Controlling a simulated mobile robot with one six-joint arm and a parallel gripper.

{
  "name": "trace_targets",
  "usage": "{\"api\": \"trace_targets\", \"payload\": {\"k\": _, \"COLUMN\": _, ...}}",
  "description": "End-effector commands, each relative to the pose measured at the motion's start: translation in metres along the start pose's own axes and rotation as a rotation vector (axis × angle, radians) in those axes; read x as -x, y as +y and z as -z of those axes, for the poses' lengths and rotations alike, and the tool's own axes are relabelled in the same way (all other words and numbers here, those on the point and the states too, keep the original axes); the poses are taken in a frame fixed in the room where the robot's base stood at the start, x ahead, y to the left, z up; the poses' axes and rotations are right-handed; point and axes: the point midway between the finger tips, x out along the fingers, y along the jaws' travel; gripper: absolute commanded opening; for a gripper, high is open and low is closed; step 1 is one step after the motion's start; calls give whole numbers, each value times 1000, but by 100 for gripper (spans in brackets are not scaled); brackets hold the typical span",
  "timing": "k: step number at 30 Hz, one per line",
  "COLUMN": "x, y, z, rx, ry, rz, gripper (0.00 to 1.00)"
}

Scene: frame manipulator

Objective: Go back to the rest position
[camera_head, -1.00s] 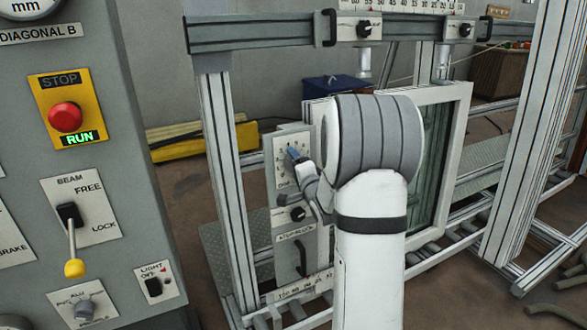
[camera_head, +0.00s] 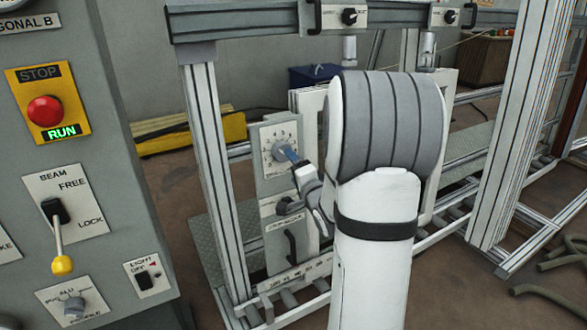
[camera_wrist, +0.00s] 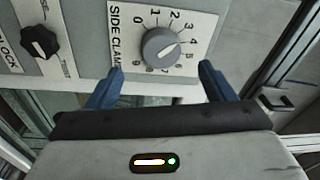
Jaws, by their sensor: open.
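My gripper (camera_wrist: 160,82) is open and empty in the wrist view, with its two blue fingers apart. The grey SIDE CLAMP knob (camera_wrist: 162,48) shows just beyond the fingertips, between their lines, and no finger visibly touches it. Its white pointer aims near the 4. In the head view, a blue finger of my gripper (camera_head: 291,156) shows just right of the knob (camera_head: 279,150) on its grey panel (camera_head: 264,183). My white and grey arm hides much of the frame behind it.
The panel's black lower knob (camera_head: 289,207) is close below my gripper. A beam (camera_head: 250,25) crosses above, and a frame post (camera_head: 205,150) stands left. The control cabinet (camera_head: 110,110) with the red stop button (camera_head: 45,111) and beam lever (camera_head: 58,235) fills the far left.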

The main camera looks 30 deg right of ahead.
Motion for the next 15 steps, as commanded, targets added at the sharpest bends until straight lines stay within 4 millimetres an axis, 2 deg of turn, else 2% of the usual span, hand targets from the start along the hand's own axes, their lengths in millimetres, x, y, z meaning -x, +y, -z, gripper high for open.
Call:
{"api": "trace_targets", "payload": {"k": 9, "x": 0, "y": -3, "z": -1, "rx": 13, "ry": 0, "rz": -11, "gripper": 76}}
{"api": "trace_targets", "payload": {"k": 15, "x": 9, "y": -31, "z": -13, "rx": 206, "ry": -9, "rz": -166, "gripper": 76}}
